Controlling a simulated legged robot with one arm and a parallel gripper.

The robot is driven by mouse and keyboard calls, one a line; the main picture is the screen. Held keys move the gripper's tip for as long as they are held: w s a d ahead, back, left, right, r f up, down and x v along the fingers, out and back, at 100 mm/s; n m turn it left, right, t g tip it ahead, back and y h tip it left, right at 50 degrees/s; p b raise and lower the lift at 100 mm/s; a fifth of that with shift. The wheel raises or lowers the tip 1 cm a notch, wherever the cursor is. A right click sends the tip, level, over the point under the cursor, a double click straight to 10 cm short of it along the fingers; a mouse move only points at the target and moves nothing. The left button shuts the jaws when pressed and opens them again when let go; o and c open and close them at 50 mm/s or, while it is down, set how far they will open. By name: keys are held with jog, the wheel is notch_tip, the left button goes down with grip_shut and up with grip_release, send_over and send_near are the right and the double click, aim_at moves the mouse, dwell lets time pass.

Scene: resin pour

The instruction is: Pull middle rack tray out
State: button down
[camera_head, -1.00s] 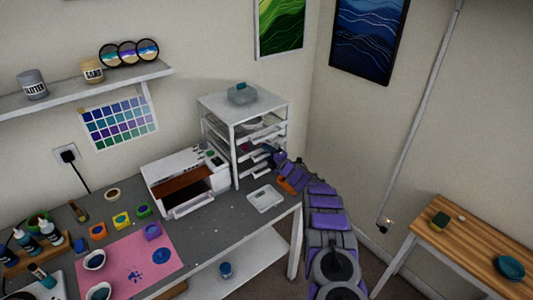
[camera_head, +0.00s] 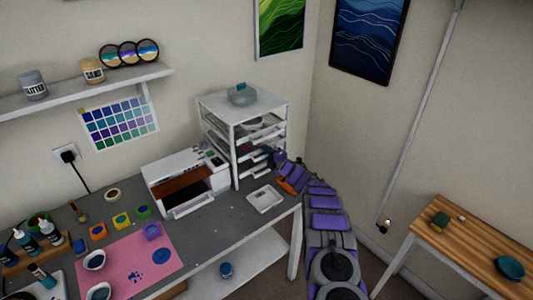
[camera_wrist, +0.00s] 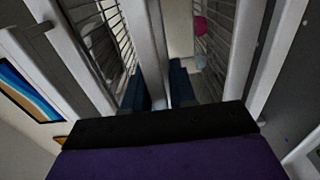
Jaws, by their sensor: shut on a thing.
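The white rack (camera_head: 235,150) stands at the back right of the desk, with several slide-in trays stacked in it. The middle tray (camera_head: 257,143) is among them; my gripper partly hides the rack's lower front. My gripper (camera_head: 274,160) is at the front right of the rack, at about the height of the lower trays. In the wrist view my gripper's dark blue fingers (camera_wrist: 160,86) are close together on a pale tray edge between white bars. I cannot tell from these views which level that edge belongs to.
A glass container (camera_head: 242,95) sits on top of the rack. A white printer-like machine (camera_head: 187,180) stands left of it, and a small white tray (camera_head: 265,199) lies in front. A wooden table (camera_head: 470,240) is at the right; floor is free between.

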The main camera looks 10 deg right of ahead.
jog(key=shift+s, duration=0.15)
jog(key=p+v, duration=0.1)
jog(key=v, duration=1.5)
jog(key=shift+p, duration=0.4)
jog(key=c, duration=1.1)
grip_release()
jog(key=shift+d, duration=0.1)
jog(key=v, duration=1.7)
jog(key=shift+s, duration=0.2)
